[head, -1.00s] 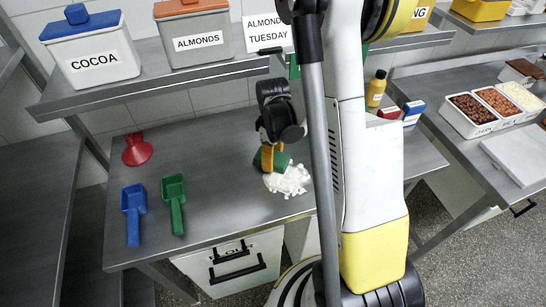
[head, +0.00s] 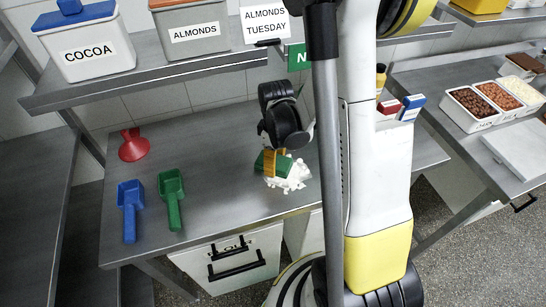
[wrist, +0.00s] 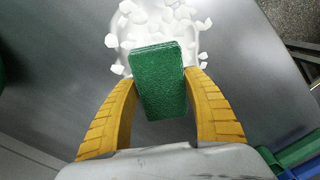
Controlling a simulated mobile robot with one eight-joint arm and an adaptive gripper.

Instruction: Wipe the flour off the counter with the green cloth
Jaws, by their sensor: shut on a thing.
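My gripper (head: 276,160) points down at the metal counter (head: 222,180). Its yellow fingers are shut on the green cloth (wrist: 160,82), a block-like folded piece, which also shows in the head view (head: 261,164). The flour (head: 288,183) is a white lumpy patch under and beside the cloth. In the wrist view the flour (wrist: 150,28) spreads past the cloth's far end, with loose bits on both sides. The cloth covers part of the patch. I cannot tell whether the cloth touches the counter.
A red funnel (head: 133,146), a blue scoop (head: 130,208) and a green scoop (head: 173,198) lie on the counter's left. A shelf (head: 150,72) with a cocoa bin (head: 88,45) and an almonds bin (head: 192,28) runs above the back. Small boxes (head: 408,108) stand at right.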

